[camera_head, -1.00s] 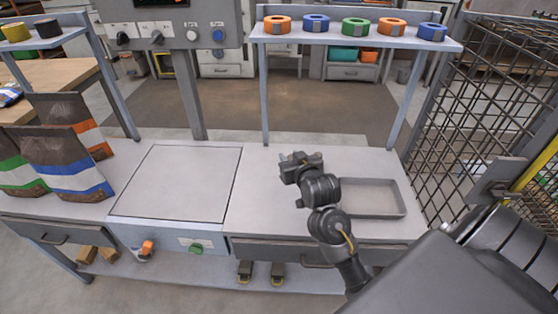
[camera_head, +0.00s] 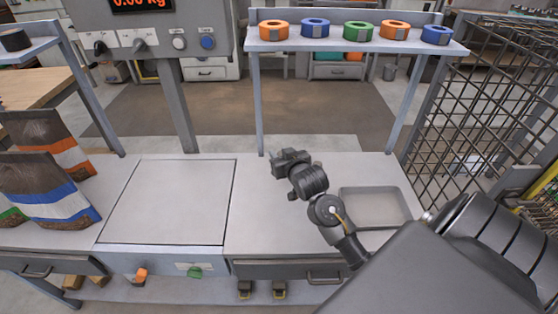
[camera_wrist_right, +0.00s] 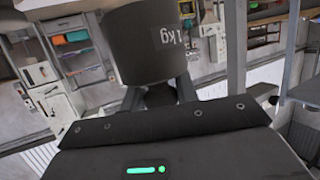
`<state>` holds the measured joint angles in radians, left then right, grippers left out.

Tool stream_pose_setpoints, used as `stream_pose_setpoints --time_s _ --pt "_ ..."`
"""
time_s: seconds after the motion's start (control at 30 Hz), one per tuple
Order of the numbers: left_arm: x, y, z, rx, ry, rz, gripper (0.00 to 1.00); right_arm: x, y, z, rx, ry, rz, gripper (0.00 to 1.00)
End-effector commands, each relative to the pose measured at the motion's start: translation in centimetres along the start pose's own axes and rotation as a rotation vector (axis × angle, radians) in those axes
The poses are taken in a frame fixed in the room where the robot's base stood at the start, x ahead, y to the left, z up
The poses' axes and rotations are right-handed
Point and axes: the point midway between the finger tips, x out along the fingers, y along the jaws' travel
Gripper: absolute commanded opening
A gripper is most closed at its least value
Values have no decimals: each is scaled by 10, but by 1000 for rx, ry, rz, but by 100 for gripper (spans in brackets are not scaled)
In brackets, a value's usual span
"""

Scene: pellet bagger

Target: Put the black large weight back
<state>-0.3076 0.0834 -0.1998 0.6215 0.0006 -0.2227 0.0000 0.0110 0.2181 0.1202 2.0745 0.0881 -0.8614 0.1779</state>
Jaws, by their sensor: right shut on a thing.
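A dark grey-black cylinder with a "1 kg" label, the black large weight (camera_wrist_right: 150,45), fills the top middle of the right wrist view. My right gripper (camera_wrist_right: 158,97) is shut on it. In the head view my right gripper (camera_head: 278,163) is above the bench, between the flat scale plate and the grey tray. The weight cannot be made out clearly there; the gripper and wrist are in front of it. My left gripper is not in view.
The scale plate (camera_head: 170,200) is bare, under a display (camera_head: 141,4) reading 0.00 kg. An empty grey tray (camera_head: 409,205) lies right. Filled bags (camera_head: 50,195) stand left. A shelf (camera_head: 350,45) holds coloured rolls; a left shelf (camera_head: 30,52) holds a dark round item. Wire mesh (camera_head: 480,110) bounds the right.

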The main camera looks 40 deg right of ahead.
Motion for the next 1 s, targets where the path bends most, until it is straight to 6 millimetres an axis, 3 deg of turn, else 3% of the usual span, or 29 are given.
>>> stream_pose_setpoints --time_s 0.1,0.2,0.4,0.77,1.0 --pt "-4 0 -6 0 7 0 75 26 14 0 -1 5 2 0" --pt "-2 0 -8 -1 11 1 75 44 21 16 1 3 1 0" --pt "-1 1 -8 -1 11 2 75 69 31 34 0 5 0 0" --pt "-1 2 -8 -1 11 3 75 80 35 42 1 8 0 0" --pt "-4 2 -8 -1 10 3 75 91 36 67 1 5 -1 0"
